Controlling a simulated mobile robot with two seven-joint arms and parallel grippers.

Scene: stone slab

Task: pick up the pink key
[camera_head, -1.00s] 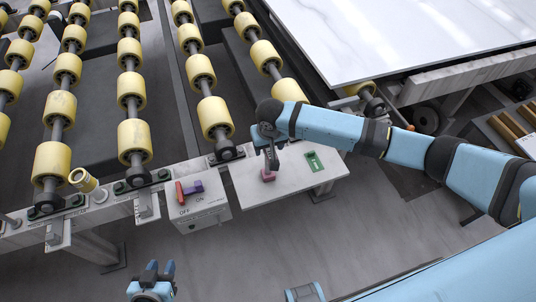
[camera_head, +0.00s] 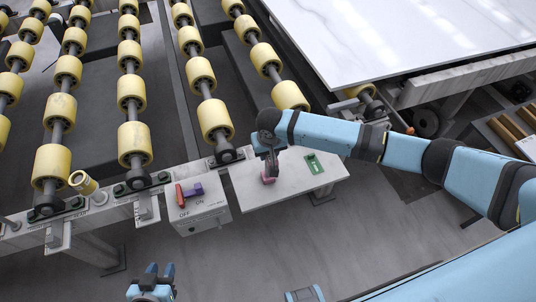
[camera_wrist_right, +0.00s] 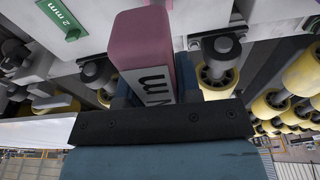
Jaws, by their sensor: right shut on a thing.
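The pink key (camera_head: 268,180) is a small block at the white side plate (camera_head: 295,192). In the right wrist view the pink key (camera_wrist_right: 143,42) fills the middle, with "mm" lettering on its pale face. My right gripper (camera_head: 268,168) is shut on it from above. I cannot tell whether the key touches the plate. My left gripper (camera_head: 159,270) is low in the head view, away from the key, with its two fingers apart and nothing between them.
A green key (camera_head: 315,164) lies on the plate; its "2 mm" mark shows in the wrist view. Yellow rollers (camera_head: 215,118) and a marble slab (camera_head: 400,40) lie beyond.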

